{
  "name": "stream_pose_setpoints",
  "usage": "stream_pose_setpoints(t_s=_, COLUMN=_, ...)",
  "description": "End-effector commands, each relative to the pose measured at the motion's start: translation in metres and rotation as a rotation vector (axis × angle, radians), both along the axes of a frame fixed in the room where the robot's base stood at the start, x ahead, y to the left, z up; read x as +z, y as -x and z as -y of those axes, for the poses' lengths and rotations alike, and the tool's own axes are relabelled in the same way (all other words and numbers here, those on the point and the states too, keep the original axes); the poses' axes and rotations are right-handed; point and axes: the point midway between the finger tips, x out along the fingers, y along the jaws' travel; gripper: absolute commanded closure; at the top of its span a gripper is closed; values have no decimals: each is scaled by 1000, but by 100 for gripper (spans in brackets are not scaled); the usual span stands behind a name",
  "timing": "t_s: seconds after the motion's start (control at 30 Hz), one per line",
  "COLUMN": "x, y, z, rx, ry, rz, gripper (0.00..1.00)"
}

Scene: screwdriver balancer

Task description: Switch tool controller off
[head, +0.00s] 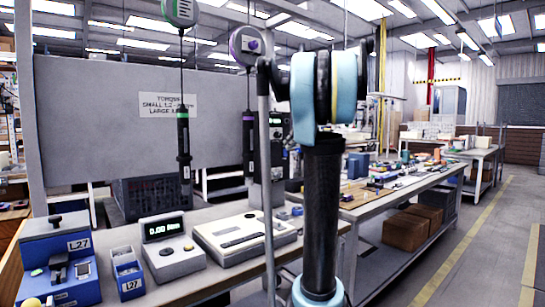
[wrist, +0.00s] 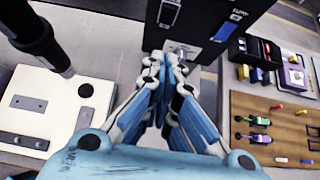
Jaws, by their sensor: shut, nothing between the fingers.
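A dark box, which looks like the tool controller (wrist: 205,18), stands at the top of the wrist view. A switch in a pale frame (wrist: 169,12) is on its left side, and a blue part (wrist: 226,30) with a small label is on its right. The switch's position cannot be told. My gripper (wrist: 168,62) is shut and empty, its fingertips just below the box's lower edge near a small metallic fitting. Contact cannot be told. In the head view part of a dark box with a display (head: 278,122) shows behind my arm, which hides the gripper.
Two screwdrivers hang on cables, one green-banded (head: 183,145) and one purple-banded (head: 248,140). A black tool (wrist: 40,42) hangs left of my gripper above a white device (wrist: 45,112). A wooden board (wrist: 275,125) with small coloured tools lies right. A torque tester (head: 172,248) stands on the bench.

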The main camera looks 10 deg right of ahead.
Motion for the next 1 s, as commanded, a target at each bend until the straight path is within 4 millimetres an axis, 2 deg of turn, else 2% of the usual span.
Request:
stream_pose_setpoints(t_s=0.27, x=-11, y=-11, z=-7, rx=2, ry=3, rz=0, gripper=100)
stream_pose_setpoints(t_s=0.77, x=-63, y=-70, z=-41, rx=4, ry=2, rz=1, gripper=100)
stream_pose_setpoints(t_s=1.0, x=-58, y=-95, z=-56, rx=3, ry=3, rz=0, gripper=100)
